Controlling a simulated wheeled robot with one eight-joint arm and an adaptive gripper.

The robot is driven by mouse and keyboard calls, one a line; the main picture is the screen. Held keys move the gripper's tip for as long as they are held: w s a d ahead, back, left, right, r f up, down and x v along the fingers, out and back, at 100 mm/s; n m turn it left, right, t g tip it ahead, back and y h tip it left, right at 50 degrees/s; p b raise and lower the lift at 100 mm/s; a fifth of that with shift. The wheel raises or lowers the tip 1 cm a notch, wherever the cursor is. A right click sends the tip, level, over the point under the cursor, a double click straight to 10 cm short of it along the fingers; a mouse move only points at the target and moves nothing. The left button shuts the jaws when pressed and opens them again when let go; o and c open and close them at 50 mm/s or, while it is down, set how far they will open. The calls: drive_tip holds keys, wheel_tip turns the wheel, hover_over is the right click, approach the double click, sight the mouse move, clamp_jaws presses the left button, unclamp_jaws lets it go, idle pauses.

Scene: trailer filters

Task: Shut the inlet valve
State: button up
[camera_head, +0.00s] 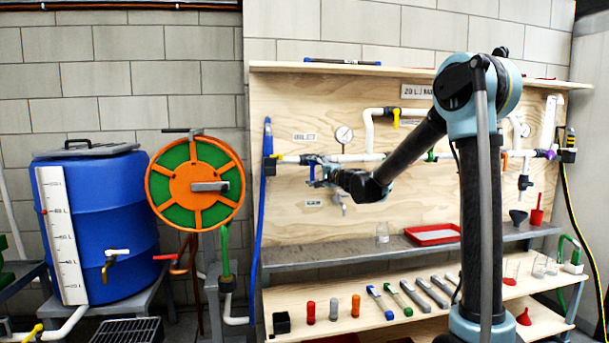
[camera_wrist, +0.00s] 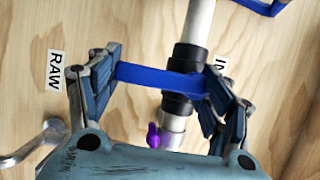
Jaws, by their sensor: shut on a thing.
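The inlet valve's blue lever (camera_wrist: 160,78) shows in the wrist view, lying across a black-collared valve body (camera_wrist: 184,78) on a white pipe (camera_wrist: 199,25). It sits roughly crosswise to the pipe. My gripper (camera_wrist: 162,76) is shut on the lever, with a finger pad at each end of it. In the head view, my gripper (camera_head: 318,172) is at the wooden panel's left part, below a small label (camera_head: 304,137), and largely hides the valve there. A small purple handle (camera_wrist: 153,136) sits beside the pipe, close to the gripper's palm.
The panel (camera_head: 290,210) carries a gauge (camera_head: 344,134), white pipes and a yellow-handled valve (camera_head: 395,118). Below, a grey shelf (camera_head: 300,259) holds a red tray (camera_head: 432,235), and a lower shelf has several tools. A blue barrel (camera_head: 105,230) and hose reel (camera_head: 195,187) stand left.

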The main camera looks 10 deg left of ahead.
drive_tip(key=shift+s+d+f, duration=0.1)
drive_tip(key=shift+f, duration=0.05)
idle(0.3)
drive_tip(key=o, duration=1.5)
drive_tip(key=shift+o, duration=0.2)
drive_tip(key=v, duration=1.1)
drive_tip(key=shift+s+d, duration=0.2)
drive_tip(key=shift+d, duration=0.15)
